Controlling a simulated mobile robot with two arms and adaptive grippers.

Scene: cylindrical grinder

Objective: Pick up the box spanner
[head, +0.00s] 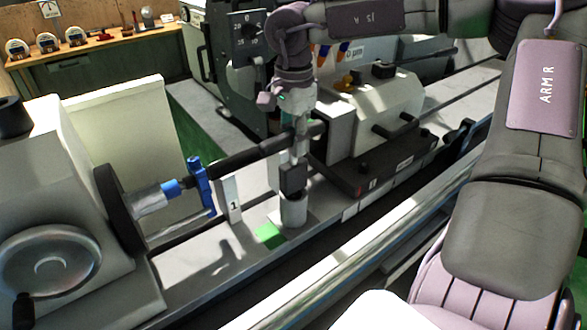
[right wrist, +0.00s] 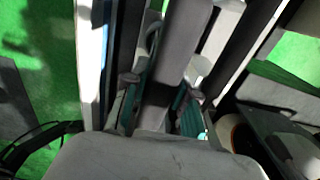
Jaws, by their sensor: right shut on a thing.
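My right gripper (head: 297,118) reaches down from the top centre, over the machine bed behind the dark round workpiece. It is shut on a grey upright bar-like thing, which I take to be the box spanner (head: 299,146). In the right wrist view the grey bar (right wrist: 184,45) stands between the two teal-padded fingers (right wrist: 160,108). Below the bar in the head view are a black block (head: 292,177) and a pale round post (head: 293,211); I cannot tell whether they belong to the spanner. My left gripper is not in view.
The dark workpiece (head: 235,162) with a blue clamp (head: 201,186) lies close to the gripper. A card marked 1 (head: 231,201) and a green patch (head: 270,236) are on the bed. The handwheel headstock (head: 50,262) is left, the tailstock (head: 385,105) right.

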